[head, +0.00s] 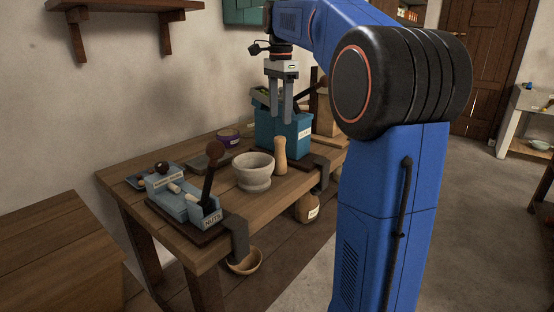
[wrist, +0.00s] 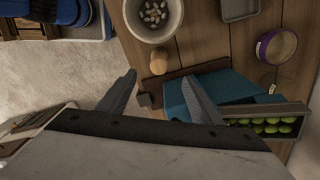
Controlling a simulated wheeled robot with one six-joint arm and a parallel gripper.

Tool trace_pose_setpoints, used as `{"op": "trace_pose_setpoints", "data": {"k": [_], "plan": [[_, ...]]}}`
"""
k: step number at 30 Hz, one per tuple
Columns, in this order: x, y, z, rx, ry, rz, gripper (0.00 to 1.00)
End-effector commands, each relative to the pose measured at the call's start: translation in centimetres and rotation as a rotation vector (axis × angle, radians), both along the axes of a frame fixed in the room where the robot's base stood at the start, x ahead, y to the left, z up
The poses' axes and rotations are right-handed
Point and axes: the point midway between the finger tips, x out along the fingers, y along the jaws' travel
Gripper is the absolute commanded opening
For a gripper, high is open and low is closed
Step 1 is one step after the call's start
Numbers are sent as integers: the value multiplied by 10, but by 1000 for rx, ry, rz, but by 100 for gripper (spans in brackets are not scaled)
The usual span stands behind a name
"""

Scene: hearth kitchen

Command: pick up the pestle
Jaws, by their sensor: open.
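The pestle (head: 280,152) is a pale wooden, rounded piece standing upright on the table, just right of the grey stone mortar (head: 254,183). In the wrist view the pestle (wrist: 158,62) shows from above, close to the mortar (wrist: 131,28), which holds several small pale pieces. My gripper (head: 281,118) is open and empty, pointing down above the pestle in the head view. In the wrist view the pestle's top lies just beyond the gap between my fingertips (wrist: 159,76). The height between them is hard to tell.
A teal box (head: 268,140) with a dark base stands close behind my gripper. A tray of green round things (wrist: 262,124) is at its side. A blue-grey lever device marked NUTS (head: 196,210) stands left of the mortar. A purple bowl (head: 228,139) is farther back.

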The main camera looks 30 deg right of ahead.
Motion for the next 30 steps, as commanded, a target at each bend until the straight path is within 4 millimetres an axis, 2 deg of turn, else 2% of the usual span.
{"op": "trace_pose_setpoints", "data": {"k": [15, 19, 26, 30], "plan": [[-1, 1, -90, 0, 2, 3, 59], [-1, 1, -105, 0, 1, 3, 59], [-1, 1, -118, 0, 0, 3, 59], [-2, 1, -136, 0, 2, 3, 59]]}}
